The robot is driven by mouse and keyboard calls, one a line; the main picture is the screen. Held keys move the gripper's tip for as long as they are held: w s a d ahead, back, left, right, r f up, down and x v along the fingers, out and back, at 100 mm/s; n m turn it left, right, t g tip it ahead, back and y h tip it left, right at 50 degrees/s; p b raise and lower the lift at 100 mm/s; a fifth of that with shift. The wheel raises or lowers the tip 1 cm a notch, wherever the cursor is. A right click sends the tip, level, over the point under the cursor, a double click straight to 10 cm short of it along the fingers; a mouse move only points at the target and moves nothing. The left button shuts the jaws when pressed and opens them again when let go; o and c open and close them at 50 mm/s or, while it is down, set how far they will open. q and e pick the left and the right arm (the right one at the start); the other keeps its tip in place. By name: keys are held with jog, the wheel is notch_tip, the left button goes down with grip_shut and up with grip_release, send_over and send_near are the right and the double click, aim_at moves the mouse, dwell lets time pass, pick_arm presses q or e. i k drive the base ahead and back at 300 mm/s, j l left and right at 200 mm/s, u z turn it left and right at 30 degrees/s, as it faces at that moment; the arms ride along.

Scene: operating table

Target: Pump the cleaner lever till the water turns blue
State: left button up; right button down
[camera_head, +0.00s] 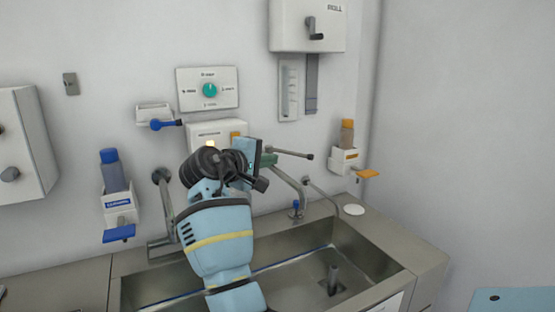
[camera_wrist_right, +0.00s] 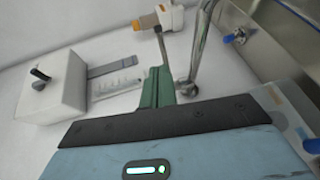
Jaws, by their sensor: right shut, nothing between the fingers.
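A dispenser (camera_head: 117,203) with a blue-capped bottle (camera_head: 112,170) and a blue lever (camera_head: 118,233) is on the wall at left. Another dispenser (camera_head: 344,160) with an orange-capped bottle (camera_head: 347,133) and an orange lever (camera_head: 368,174) is at right. I cannot read which is the cleaner. The sink (camera_head: 377,262) is below; a thin blue line runs along its inside, and I cannot tell the water's colour. My right gripper (camera_head: 267,159) is shut and empty, raised near the wall between the dispensers. Its green fingers show in the right wrist view (camera_wrist_right: 157,88). My left gripper is out of view.
A metal faucet (camera_head: 290,182) stands behind my right gripper, close to it in the picture. A roll box (camera_head: 307,25) hangs above. A panel with a green dial (camera_head: 208,89) and a blue-handled fixture (camera_head: 155,117) are on the wall. My right arm hides part of the sink.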

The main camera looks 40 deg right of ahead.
aim_at(121, 231)
jog(key=k, duration=1)
